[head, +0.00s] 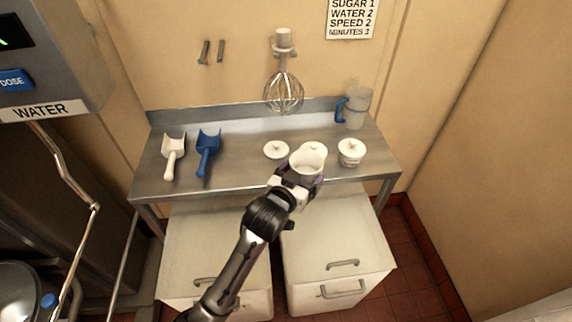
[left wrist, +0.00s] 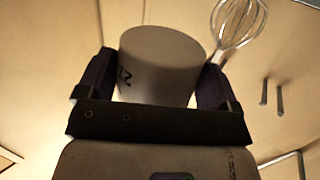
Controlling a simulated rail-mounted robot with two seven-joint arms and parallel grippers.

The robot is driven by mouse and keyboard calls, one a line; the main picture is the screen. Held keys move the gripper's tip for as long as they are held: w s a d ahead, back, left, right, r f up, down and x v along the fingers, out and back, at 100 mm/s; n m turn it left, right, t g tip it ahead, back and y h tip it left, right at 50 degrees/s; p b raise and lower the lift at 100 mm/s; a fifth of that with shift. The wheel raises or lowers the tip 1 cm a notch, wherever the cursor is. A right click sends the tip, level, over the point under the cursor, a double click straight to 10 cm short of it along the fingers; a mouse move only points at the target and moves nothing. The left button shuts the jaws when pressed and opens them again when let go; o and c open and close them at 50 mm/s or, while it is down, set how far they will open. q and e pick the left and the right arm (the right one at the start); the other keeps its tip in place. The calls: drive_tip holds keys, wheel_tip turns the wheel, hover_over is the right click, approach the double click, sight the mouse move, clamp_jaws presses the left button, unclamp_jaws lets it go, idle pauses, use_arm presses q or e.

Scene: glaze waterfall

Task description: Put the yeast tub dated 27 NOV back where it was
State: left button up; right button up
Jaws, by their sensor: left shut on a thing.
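My left gripper (head: 299,184) is shut on a white tub (head: 308,164) and holds it at the front of the steel table, in front of the other tubs. In the left wrist view the tub (left wrist: 160,62) sits between the two dark fingers, with part of a dark marking on its side. A second white tub (head: 351,153) with a knobbed lid stands on the table to the right. A round white knobbed lid or tub top (head: 275,150) shows to the left. My right gripper is not in view.
The steel table (head: 236,178) also holds a white scoop (head: 173,155), a blue scoop (head: 207,150) and a clear jug (head: 356,107) with a blue handle. A whisk (head: 284,92) hangs above the back. Two white bins (head: 335,235) stand below.

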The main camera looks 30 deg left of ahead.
sight(305, 162)
use_arm(q)
drive_tip(key=w, duration=0.1)
drive_tip(key=w+a, duration=0.1)
drive_tip(key=w, duration=0.1)
drive_tip(key=w+a+f, duration=0.1)
drive_tip(key=w, duration=0.1)
drive_tip(key=shift+w+p, duration=0.15)
drive_tip(key=shift+p, duration=0.2)
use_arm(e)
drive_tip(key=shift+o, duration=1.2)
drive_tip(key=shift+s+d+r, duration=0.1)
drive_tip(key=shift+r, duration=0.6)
use_arm(q)
drive_tip(key=shift+n, duration=0.3)
drive_tip(key=w+a+f, duration=0.1)
drive_tip(key=a+f, duration=0.1)
drive_tip(key=a, duration=0.2)
drive_tip(key=w+a+f, duration=0.1)
drive_tip(key=a+f, duration=0.2)
drive_tip(key=a, duration=0.2)
drive_tip(key=w+a+f+b, duration=0.1)
drive_tip(key=a+f, duration=0.2)
drive_tip(key=a, duration=0.2)
drive_tip(key=shift+a, duration=0.15)
drive_tip(key=shift+s+f+b, duration=0.1)
drive_tip(key=shift+f+b, duration=0.4)
drive_tip(key=shift+f, duration=1.6)
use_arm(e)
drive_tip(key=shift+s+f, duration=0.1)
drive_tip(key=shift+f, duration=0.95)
